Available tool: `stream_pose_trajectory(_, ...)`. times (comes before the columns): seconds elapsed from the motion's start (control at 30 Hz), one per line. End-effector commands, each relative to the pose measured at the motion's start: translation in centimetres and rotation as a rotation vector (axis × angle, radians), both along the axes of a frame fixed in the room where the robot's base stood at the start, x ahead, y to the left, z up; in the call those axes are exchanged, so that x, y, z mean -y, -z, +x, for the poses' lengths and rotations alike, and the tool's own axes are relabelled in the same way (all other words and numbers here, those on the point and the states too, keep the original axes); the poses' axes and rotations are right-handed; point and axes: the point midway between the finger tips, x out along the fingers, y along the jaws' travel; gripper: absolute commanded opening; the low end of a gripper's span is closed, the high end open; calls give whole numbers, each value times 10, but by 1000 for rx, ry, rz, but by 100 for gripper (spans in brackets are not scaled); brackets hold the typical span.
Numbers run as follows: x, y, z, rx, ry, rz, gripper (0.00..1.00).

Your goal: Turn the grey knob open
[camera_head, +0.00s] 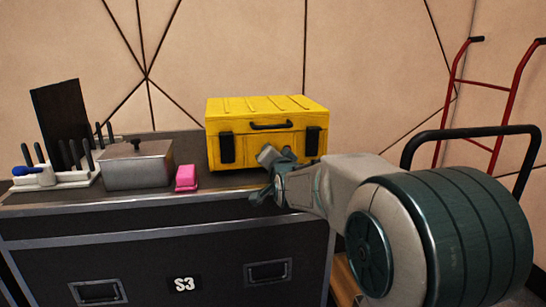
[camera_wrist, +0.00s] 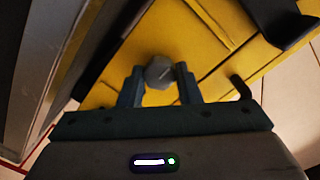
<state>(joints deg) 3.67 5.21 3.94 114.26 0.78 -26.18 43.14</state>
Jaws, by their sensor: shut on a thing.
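The grey knob (camera_wrist: 160,73) is a small faceted piece on the front of the yellow case (camera_head: 268,106). In the wrist view it sits between the two fingers of my gripper (camera_wrist: 160,88), which are shut on it. The yellow case also fills the upper part of the wrist view (camera_wrist: 205,68). In the head view my gripper (camera_head: 268,172) reaches the lower front of the case from the right, and the knob cannot be made out there behind the fingers. The case stands upright with its black handle and dark latches on the front.
The case stands on a black flight case (camera_head: 160,255) marked S3. To its left are a pink block (camera_head: 187,178), a lidded metal box (camera_head: 137,166) and a white rack (camera_head: 55,180) with dark upright pieces. A red hand truck (camera_head: 452,95) stands at the right by the wall.

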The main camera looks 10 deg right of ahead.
Motion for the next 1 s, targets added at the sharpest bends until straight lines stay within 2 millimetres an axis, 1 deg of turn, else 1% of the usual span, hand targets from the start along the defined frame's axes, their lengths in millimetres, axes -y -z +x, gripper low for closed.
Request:
stream_pose_trajectory(0.17,1,0,0,-1,1,-1,8)
stream_pose_trajectory(0.2,1,0,0,-1,1,-1,36)
stream_pose_trajectory(0.27,1,0,0,-1,1,-1,52)
stream_pose_trajectory(0.53,0,0,0,0,0,0,52)
stream_pose_trajectory(0.67,0,-2,-6,0,0,0,52)
stream_pose_trajectory(0.77,0,-4,-18,1,0,0,52)
stream_pose_trajectory(0.87,0,-6,-37,0,0,-1,52)
stream_pose_trajectory(1.0,0,-8,-67,1,0,-2,52)
